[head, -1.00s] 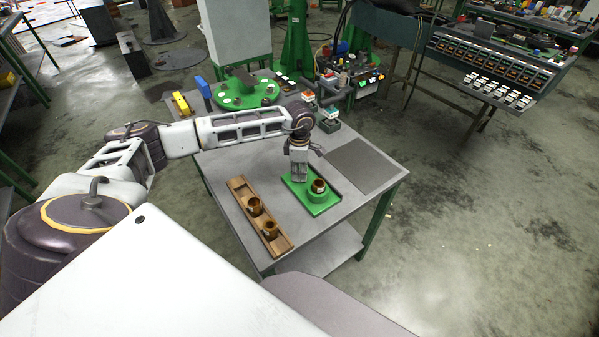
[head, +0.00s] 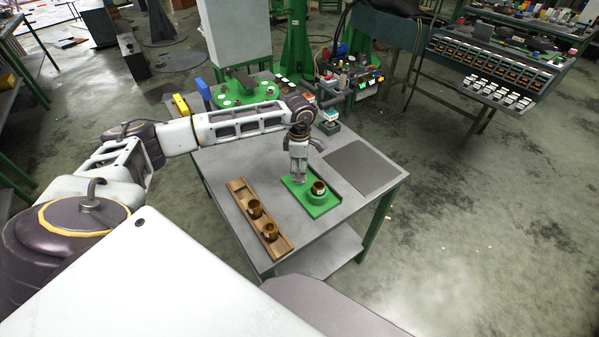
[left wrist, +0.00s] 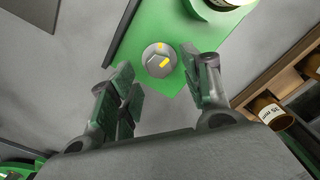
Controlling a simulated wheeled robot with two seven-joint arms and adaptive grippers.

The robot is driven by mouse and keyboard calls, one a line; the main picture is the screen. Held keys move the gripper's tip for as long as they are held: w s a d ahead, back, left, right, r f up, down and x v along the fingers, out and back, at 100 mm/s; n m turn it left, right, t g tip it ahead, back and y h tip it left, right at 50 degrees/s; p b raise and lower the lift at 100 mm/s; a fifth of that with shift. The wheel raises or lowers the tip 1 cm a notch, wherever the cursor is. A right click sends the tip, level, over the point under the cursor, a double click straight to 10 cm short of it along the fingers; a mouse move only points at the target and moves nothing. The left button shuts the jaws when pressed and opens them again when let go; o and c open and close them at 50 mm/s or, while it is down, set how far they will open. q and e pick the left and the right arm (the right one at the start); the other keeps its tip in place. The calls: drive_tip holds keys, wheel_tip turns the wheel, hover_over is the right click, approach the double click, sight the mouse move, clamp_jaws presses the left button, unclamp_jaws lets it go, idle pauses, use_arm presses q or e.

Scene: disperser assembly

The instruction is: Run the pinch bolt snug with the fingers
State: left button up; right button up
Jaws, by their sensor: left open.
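The pinch bolt (left wrist: 158,60) shows in the left wrist view as a round grey metal head with yellow marks, on the green fixture plate (left wrist: 178,28). My left gripper (left wrist: 160,92) is open, with a finger on either side of the bolt's line and nothing held. The bolt head appears just past the fingertips; I cannot tell their height above it. In the head view my left gripper (head: 298,181) points down over the left end of the green fixture (head: 321,209) and hides the bolt. A brown cup (head: 319,188) sits in the fixture's round holder. My right gripper is not in view.
A wooden tray (head: 240,190) with two brown cups (head: 254,208) lies left of the fixture on the grey table. A dark grey mat (head: 362,168) lies to the right. A green round stand (head: 240,95) and small devices stand at the back.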

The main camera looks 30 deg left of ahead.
use_arm(q)
wheel_tip(320, 180, up, 9)
drive_tip(key=shift+r, duration=0.2)
idle(0.3)
drive_tip(key=shift+f, duration=0.1)
idle(0.5)
